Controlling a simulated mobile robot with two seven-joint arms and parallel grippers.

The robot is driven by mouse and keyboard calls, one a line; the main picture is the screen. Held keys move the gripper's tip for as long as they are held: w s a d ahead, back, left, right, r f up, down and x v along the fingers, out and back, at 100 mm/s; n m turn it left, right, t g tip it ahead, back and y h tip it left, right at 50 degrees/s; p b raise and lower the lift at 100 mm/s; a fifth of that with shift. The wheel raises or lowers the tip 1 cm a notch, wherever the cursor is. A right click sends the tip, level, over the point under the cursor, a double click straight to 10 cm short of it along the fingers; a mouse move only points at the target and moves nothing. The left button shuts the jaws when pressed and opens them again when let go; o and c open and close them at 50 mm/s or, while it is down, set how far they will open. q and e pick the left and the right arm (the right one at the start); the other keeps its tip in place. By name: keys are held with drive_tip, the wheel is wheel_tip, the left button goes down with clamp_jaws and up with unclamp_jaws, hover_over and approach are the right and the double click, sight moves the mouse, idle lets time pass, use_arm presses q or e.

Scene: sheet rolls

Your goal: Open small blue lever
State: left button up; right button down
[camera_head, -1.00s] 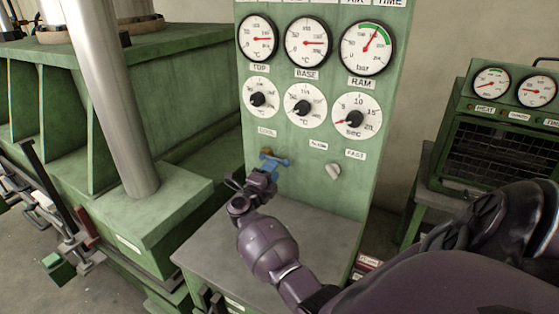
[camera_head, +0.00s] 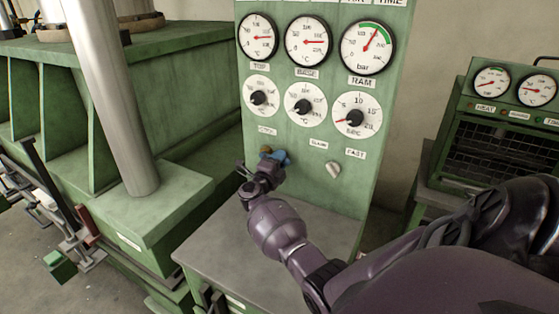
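The small blue lever (camera_head: 283,157) sits on a brass fitting (camera_head: 266,149) low on the green gauge panel, under the left dial. Only part of the blue shows, because my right gripper (camera_head: 266,165) is in front of it. My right arm reaches in from the lower right, and its gripper is right at the lever. I cannot tell whether it touches the lever or whether its fingers are open or shut. My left gripper is out of view.
The green panel (camera_head: 355,195) carries round gauges, black-knobbed dials and a pale knob (camera_head: 333,169) right of the lever. A grey ledge (camera_head: 215,255) lies below. A thick metal column (camera_head: 115,110) stands left, and a green heater unit (camera_head: 490,150) stands right.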

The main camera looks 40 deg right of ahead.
drive_tip(key=shift+f+m+b, duration=0.5)
drive_tip(key=shift+m+b, duration=0.1)
drive_tip(key=shift+b, duration=0.3)
use_arm(q)
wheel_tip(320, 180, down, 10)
drive_tip(key=b, duration=0.7)
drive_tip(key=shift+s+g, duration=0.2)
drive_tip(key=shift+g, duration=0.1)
use_arm(e)
drive_tip(key=f+m+g, duration=0.1)
drive_tip(key=m, duration=0.1)
drive_tip(key=f+m, duration=0.1)
drive_tip(key=m, duration=0.2)
drive_tip(key=w+m+g, duration=0.1)
drive_tip(key=m, duration=0.1)
drive_tip(key=shift+a+f+g, duration=0.15)
drive_tip(key=shift+f+g, duration=0.15)
drive_tip(key=shift+f, duration=0.1)
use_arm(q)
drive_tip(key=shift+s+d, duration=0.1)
use_arm(e)
drive_tip(key=c, duration=1.1)
unclamp_jaws()
drive_tip(key=shift+c, duration=0.2)
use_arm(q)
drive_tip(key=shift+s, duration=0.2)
use_arm(e)
drive_tip(key=shift+r, duration=0.1)
